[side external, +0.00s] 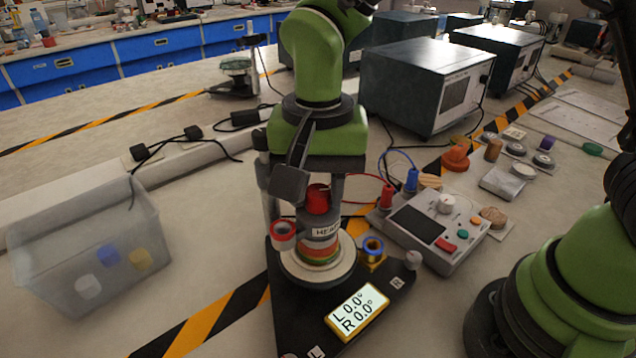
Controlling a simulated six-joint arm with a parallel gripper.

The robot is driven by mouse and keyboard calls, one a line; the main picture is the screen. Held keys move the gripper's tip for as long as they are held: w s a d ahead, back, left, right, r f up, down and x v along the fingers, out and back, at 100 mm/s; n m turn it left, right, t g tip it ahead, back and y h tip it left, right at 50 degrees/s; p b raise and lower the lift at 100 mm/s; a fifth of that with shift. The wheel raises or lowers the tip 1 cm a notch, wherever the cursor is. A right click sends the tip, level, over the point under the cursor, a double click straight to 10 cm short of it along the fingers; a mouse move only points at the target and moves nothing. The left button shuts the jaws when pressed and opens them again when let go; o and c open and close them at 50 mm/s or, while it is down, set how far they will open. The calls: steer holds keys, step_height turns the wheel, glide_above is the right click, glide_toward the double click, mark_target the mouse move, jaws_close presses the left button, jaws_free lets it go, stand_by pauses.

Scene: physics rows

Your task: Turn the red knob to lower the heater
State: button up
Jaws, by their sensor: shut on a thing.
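The red knob (318,199) stands upright on top of a short layered stack labelled "HEA…" (320,238), the rest of the label being hidden. The stack sits on a round pale disc (296,268) on a black triangular base (300,320). My gripper (318,207) points down over the stack and is shut on the red knob. A dark part of my gripper hides some of the knob's left side. A yellow-framed display (357,311) on the base reads L 0.0° and R 0.0°.
A red ring-shaped piece (282,235) is left of the stack, and a blue-and-gold ring (373,248) is right. A control box (438,228) with cables stands further right. A translucent bin (92,250) is at left. Grey instruments (425,85) stand behind.

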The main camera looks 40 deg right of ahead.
mark_target(322, 188)
steer(key=o, duration=0.9)
step_height(322, 188, up, 10)
steer(key=shift+f, duration=0.1)
steer(key=s+d+r+n+t, duration=0.1)
steer(key=s+d+t, duration=0.1)
steer(key=s+d, duration=0.2)
steer(key=s+d+r+n+t+y, duration=0.1)
steer(key=s+d+n+t, duration=0.1)
steer(key=s+d, duration=0.2)
steer(key=s+d+r+n+t+y, duration=0.1)
steer(key=s+d+r+t, duration=0.1)
steer(key=s+d+t, duration=0.1)
steer(key=shift+s+d, duration=0.3)
steer(key=shift+s, duration=0.2)
steer(key=shift+s+d, duration=0.25)
steer(key=shift+s, duration=0.2)
